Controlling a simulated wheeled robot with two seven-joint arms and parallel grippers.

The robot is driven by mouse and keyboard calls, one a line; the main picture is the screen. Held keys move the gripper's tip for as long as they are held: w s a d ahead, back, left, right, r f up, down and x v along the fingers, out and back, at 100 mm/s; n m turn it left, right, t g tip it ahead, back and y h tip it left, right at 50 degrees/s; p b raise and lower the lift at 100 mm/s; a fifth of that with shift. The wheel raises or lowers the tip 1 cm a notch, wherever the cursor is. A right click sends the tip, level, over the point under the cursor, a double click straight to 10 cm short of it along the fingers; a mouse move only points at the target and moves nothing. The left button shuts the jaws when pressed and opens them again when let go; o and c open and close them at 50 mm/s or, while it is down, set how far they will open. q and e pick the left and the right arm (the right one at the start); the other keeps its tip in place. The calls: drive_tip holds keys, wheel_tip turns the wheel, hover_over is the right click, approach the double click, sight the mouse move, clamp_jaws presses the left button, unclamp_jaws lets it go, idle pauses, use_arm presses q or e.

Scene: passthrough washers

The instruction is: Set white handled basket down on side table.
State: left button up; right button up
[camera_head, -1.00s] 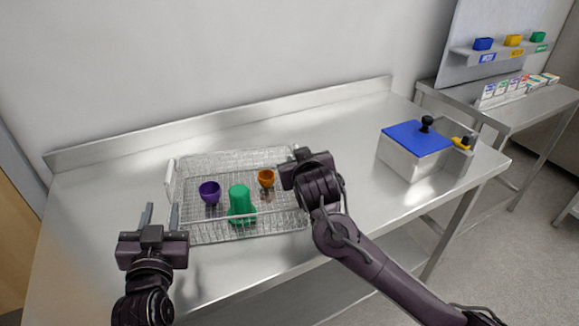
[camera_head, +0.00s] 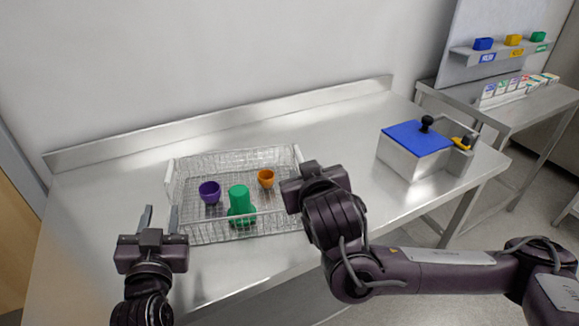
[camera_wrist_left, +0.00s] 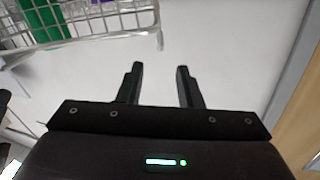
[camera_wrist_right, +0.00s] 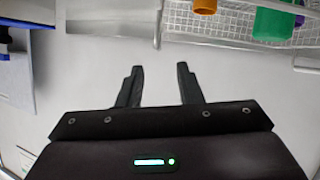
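The white handled basket (camera_head: 240,239) is a wire basket standing on the steel table. It holds a purple cup (camera_head: 209,191), a green item (camera_head: 239,201) and an orange cup (camera_head: 266,178). My left gripper (camera_head: 160,216) is open and empty, just left of the basket's front left corner; the basket's edge shows in the left wrist view (camera_wrist_left: 90,35). My right gripper is mostly hidden behind its own wrist in the head view. In the right wrist view its fingers (camera_wrist_right: 158,75) are open and empty, apart from the basket's right side.
A metal box with a blue lid (camera_head: 417,137) stands at the table's right. A second steel table (camera_head: 530,108) at far right bears small boxes (camera_head: 500,88) below a shelf with coloured bins (camera_head: 514,40). The first table's back strip is clear.

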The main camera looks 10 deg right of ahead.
drive_tip(key=shift+s+d+r, duration=0.15)
drive_tip(key=shift+s, duration=0.4)
idle(0.4)
